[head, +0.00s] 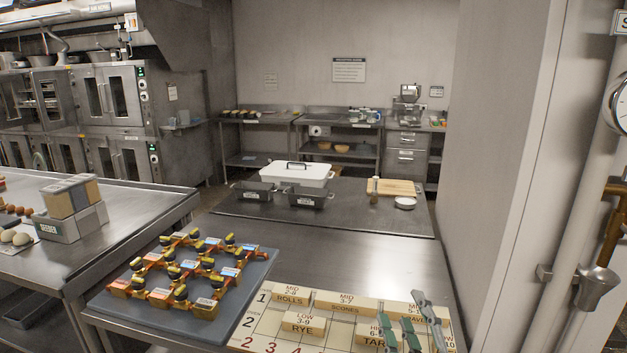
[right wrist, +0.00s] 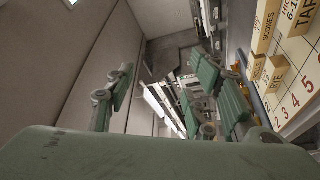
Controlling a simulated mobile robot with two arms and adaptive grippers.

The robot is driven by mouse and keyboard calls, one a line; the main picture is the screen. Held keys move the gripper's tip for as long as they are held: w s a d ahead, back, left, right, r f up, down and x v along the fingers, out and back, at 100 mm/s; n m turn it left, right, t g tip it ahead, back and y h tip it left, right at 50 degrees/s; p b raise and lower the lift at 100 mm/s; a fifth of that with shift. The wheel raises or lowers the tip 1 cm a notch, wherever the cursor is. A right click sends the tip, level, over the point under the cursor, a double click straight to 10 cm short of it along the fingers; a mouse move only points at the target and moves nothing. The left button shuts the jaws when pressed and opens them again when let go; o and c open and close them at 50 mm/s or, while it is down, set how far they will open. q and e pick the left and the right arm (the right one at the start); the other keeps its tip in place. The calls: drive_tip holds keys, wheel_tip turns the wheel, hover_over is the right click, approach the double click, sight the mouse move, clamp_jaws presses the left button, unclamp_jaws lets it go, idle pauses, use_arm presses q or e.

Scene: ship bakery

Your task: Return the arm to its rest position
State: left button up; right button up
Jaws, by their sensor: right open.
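My right gripper (head: 412,318) shows at the bottom right of the head view, over the right part of a numbered board (head: 258,326). Its green fingers stand apart with nothing between them. In the right wrist view the right gripper (right wrist: 165,92) is also open and empty, with the board (right wrist: 296,82) at the right edge. In the head view the fingers partly hide the labelled blocks at the board's right end. I cannot tell the exact gap between fingers and blocks. My left gripper is not in view.
A grey tray (head: 246,324) with orange pieces lies left of the board. Behind stand a white lidded container (head: 296,174), dark tins (head: 306,198), a cutting board (head: 394,187) and a small white dish (head: 405,203). A wall (head: 497,150) rises close on the right.

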drive_tip(key=s+d+f+m+g+h, duration=0.2)
drive_tip(key=s+f+m+g, duration=0.1)
drive_tip(key=f, duration=0.3)
drive_tip(key=s+d+f+m+g+h, duration=0.2)
drive_tip(key=d+f+m, duration=0.15)
drive_tip(key=f, duration=0.25)
drive_tip(key=s+a+f+m+g+y, duration=0.1)
drive_tip(key=s+f+m+g, duration=0.2)
drive_tip(key=s+f+g, duration=0.65)
drive_tip(key=s+a+f+m+g+y, duration=0.1)
drive_tip(key=s+f+m+g, duration=0.15)
drive_tip(key=s+f, duration=0.95)
drive_tip(key=f, duration=0.8)
drive_tip(key=s+f, duration=0.3)
drive_tip(key=f, duration=0.7)
drive_tip(key=s+d+f+g, duration=0.1)
drive_tip(key=s+d+f, duration=0.1)
drive_tip(key=s+f, duration=1.4)
drive_tip(key=shift+s+d+f+g, duration=0.2)
drive_tip(key=shift+d+f+g, duration=0.15)
drive_tip(key=shift+f, duration=0.45)
